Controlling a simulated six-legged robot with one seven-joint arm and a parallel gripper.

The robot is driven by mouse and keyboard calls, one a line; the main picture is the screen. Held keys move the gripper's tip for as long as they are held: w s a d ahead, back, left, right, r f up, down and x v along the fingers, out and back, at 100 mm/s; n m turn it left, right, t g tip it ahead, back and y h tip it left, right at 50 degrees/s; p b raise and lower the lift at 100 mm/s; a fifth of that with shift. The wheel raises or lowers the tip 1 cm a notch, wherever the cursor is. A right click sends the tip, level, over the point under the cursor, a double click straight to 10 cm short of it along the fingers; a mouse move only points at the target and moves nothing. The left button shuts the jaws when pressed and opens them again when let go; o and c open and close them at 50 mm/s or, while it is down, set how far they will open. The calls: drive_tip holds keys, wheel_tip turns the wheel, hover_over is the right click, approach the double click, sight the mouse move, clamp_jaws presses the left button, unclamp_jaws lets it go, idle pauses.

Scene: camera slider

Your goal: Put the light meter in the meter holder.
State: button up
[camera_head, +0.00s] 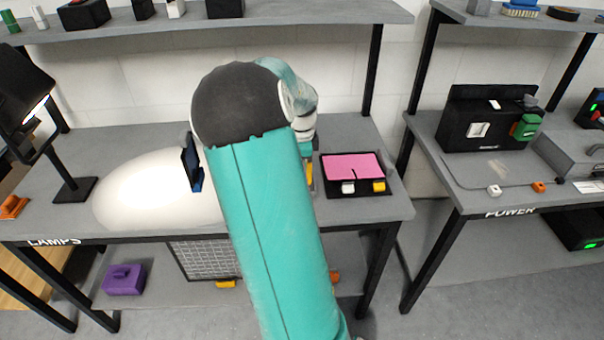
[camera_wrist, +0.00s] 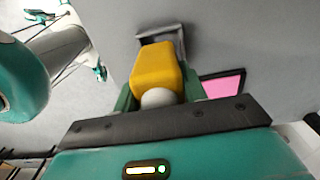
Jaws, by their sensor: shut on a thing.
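The yellow light meter (camera_wrist: 155,70) with its white dome (camera_wrist: 160,97) sits between the green fingers of my gripper (camera_wrist: 160,92) in the wrist view. My gripper is shut on it. A grey, open-framed bracket (camera_wrist: 177,38), which looks like the meter holder, is right beyond the meter's far end. I cannot tell whether the meter is inside it or just in front of it. In the head view my arm hides most of this area; a yellow sliver of the meter (camera_head: 308,173) shows at the arm's right edge, above the lamps table (camera_head: 352,212).
A black tray with a pink sheet (camera_head: 352,165) and small white and yellow pieces lies just right. A large white dome (camera_head: 150,190) and a dark upright panel (camera_head: 192,163) stand left. A desk lamp (camera_head: 72,188) is far left. A shelf (camera_head: 300,14) runs above.

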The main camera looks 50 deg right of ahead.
drive_tip(key=shift+d+f, duration=0.3)
drive_tip(key=shift+f, duration=1.55)
drive_tip(key=shift+w+f, duration=0.1)
drive_tip(key=shift+f, duration=0.05)
drive_tip(key=o, duration=1.1)
